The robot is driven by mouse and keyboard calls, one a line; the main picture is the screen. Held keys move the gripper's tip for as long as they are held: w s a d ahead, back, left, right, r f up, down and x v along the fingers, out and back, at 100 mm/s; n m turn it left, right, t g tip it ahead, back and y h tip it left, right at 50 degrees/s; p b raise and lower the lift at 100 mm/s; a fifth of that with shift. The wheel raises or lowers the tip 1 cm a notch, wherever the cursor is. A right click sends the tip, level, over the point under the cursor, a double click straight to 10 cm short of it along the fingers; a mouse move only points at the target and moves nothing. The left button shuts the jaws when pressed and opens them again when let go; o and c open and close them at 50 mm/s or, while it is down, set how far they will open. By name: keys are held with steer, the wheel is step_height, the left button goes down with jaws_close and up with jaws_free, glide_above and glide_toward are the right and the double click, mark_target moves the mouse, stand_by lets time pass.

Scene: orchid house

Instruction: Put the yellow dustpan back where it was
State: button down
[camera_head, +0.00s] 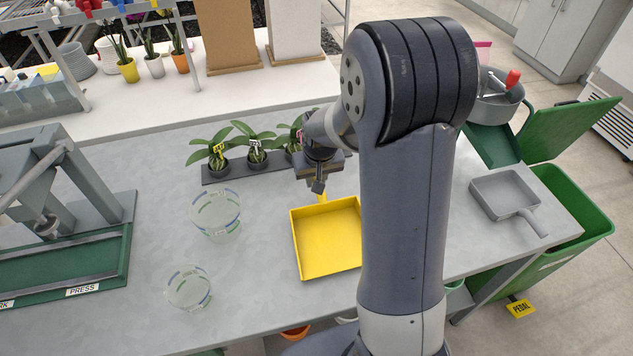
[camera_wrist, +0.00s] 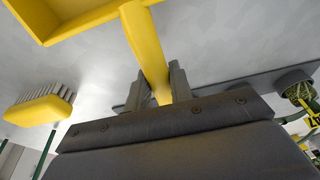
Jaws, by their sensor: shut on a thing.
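The yellow dustpan (camera_head: 326,240) is over the grey bench top, its pan toward the bench's front edge and its handle toward the plants. My gripper (camera_head: 319,185) is shut on the handle. In the wrist view the yellow handle (camera_wrist: 146,50) runs between the two fingers of my gripper (camera_wrist: 160,88), and part of the pan (camera_wrist: 60,20) shows at the top left. My arm hides the pan's right edge in the head view. I cannot tell whether the pan touches the bench or hangs just above it.
Potted orchids (camera_head: 255,157) stand on a dark tray behind my gripper. Two clear beakers (camera_head: 215,214) (camera_head: 189,288) stand to the left, beside a press (camera_head: 60,215). A grey dustpan (camera_head: 507,194) lies right of my arm, near a green bin (camera_head: 572,215). A yellow brush (camera_wrist: 40,108) shows in the wrist view.

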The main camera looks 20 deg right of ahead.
steer(key=shift+f, duration=0.75)
steer(key=c, duration=1.3)
jaws_free()
steer(key=shift+f, duration=0.1)
steer(key=shift+o, duration=0.2)
steer(key=shift+r, duration=0.6)
steer(key=v, duration=1.1)
steer(key=shift+s, duration=0.1)
